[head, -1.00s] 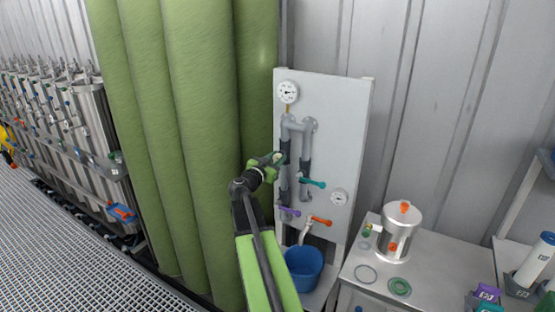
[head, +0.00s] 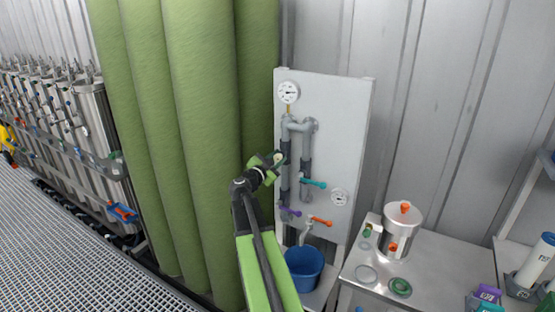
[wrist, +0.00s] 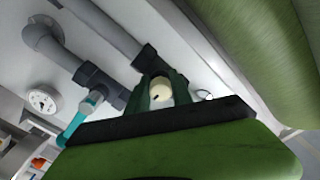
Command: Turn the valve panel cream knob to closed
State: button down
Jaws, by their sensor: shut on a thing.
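The valve panel (head: 345,130) is a white board with grey pipes, gauges and coloured handles. My gripper (head: 277,158) is at the left pipe of the panel in the head view. In the wrist view the cream knob (wrist: 161,89) shows between the two dark green fingers of my gripper (wrist: 162,92). The fingers are shut on it. Its lever or pointer, if any, is hidden, so I cannot tell its setting.
A teal handle (head: 314,183), a purple handle (head: 290,211) and an orange handle (head: 320,222) sit close by on the panel. A blue bucket (head: 304,268) stands below. Green vertical rolls (head: 200,140) stand just left of my arm. A steel pot (head: 400,230) stands on a bench at right.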

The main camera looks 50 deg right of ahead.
jog(key=shift+f, duration=0.1)
jog(key=c, duration=1.1)
grip_release()
jog(key=v, duration=1.7)
jog(key=shift+a, duration=0.2)
